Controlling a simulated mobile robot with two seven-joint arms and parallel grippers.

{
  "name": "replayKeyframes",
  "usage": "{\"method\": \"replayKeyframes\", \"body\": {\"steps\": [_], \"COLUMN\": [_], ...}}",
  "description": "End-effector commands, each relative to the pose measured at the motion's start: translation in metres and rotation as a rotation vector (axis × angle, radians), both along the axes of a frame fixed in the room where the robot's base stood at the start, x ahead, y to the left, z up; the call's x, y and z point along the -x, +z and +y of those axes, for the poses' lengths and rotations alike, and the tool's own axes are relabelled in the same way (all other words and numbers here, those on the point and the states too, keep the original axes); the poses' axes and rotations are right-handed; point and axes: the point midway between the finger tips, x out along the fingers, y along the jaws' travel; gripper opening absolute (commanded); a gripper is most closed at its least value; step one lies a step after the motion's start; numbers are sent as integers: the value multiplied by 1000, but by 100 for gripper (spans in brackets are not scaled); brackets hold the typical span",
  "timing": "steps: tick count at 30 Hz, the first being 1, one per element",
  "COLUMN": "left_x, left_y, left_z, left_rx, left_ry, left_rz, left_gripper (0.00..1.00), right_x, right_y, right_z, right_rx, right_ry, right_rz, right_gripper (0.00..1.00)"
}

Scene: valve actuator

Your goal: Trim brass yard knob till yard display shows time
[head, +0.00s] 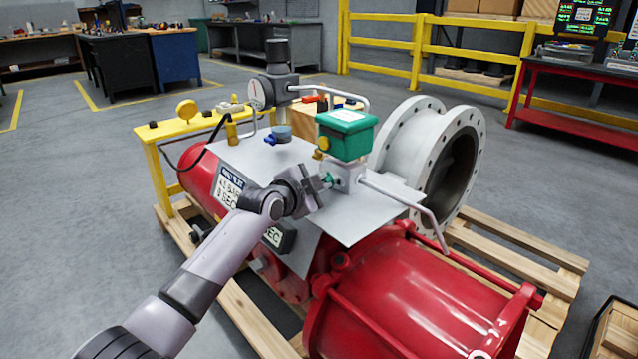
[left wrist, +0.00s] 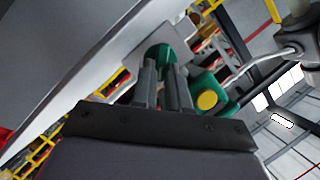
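A green box (head: 346,134) stands on the grey plate above the red actuator. A brass-yellow knob (head: 322,144) is on its side and also shows in the left wrist view (left wrist: 207,101). Below the box, a green knob (head: 328,180) sits on a grey block; it also shows in the left wrist view (left wrist: 163,54). My left gripper (head: 322,184) is at this green knob, below the brass one. Its fingers (left wrist: 166,80) have a narrow gap and their tips overlap the knob; whether they grip it is unclear. A label panel (head: 228,188) reads "SEC" lines. My right gripper is out of view.
A small dark display (head: 280,237) reading "SEC" sits beside my left arm. A round gauge (head: 258,93), a blue-capped fitting (head: 281,134) and grey pipes crowd the plate. A large flanged valve (head: 440,150) stands behind.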

Motion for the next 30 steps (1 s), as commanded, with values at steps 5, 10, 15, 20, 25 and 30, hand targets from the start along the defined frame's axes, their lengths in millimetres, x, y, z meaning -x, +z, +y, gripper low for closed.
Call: {"method": "replayKeyframes", "body": {"steps": [5,10,15,20,25,30], "left_x": [0,0,3,13,28,43], "left_y": [1,0,2,6,10,14], "left_z": [1,0,2,8,16,23], "left_rx": [1,2,2,1,1,0], "left_ry": [1,0,0,0,2,1], "left_rz": [0,1,1,0,0,1], "left_gripper": [39,39,39,39,39,39], "right_x": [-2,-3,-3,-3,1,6], "right_y": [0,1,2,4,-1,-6], "right_z": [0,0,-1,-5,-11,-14], "right_rx": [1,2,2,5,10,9], "right_ry": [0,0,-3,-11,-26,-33], "right_rz": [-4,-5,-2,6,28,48], "right_gripper": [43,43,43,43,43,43]}}
